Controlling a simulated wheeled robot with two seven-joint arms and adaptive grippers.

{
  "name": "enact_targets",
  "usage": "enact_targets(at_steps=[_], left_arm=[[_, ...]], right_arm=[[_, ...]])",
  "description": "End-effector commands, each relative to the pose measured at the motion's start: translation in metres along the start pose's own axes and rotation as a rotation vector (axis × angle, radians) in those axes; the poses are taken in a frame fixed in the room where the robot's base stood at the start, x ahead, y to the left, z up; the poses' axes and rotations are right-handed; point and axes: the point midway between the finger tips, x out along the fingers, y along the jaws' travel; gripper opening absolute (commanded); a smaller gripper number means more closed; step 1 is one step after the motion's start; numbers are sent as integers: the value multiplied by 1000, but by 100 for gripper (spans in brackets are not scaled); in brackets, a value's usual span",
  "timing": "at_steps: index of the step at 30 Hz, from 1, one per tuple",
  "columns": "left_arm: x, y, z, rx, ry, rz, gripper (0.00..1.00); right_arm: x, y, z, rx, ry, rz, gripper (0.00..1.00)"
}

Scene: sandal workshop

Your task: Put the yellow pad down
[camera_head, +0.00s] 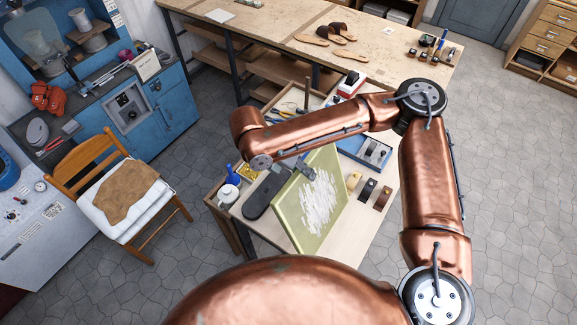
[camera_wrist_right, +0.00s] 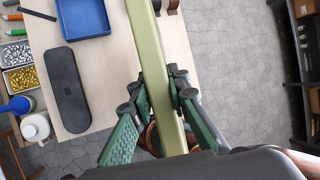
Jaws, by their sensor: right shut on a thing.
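The yellow pad (camera_head: 292,202) is a broad, pale yellow-green slab with white streaks on its face. It stands on edge, slightly tilted, over the near part of the small work table (camera_head: 264,233). In the right wrist view the pad (camera_wrist_right: 150,45) shows edge-on as a long strip. My right gripper (camera_wrist_right: 158,88) is shut on it, one green finger on each side; in the head view the gripper (camera_head: 284,166) is partly hidden by the pad. I cannot tell whether the pad's lower edge touches the table. My left gripper is not in view.
A dark oblong case (camera_wrist_right: 68,88) lies beside the pad, with a blue tray (camera_wrist_right: 80,18) behind it. A blue-topped white bottle (camera_head: 228,193) stands at the table's left edge. Several small blocks (camera_head: 368,189) stand to the right. A wooden chair (camera_head: 123,195) is to the left.

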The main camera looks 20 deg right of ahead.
Motion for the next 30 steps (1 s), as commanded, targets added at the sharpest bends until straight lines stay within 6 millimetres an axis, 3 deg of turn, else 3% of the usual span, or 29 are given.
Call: enact_targets(at_steps=[9, 20, 30], left_arm=[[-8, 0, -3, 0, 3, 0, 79], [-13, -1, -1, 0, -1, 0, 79], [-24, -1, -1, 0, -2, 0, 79]], right_arm=[[49, -8, 4, 1, -3, 1, 0], [72, -11, 6, 2, -4, 0, 0], [97, 1, -5, 0, -6, 1, 0]])
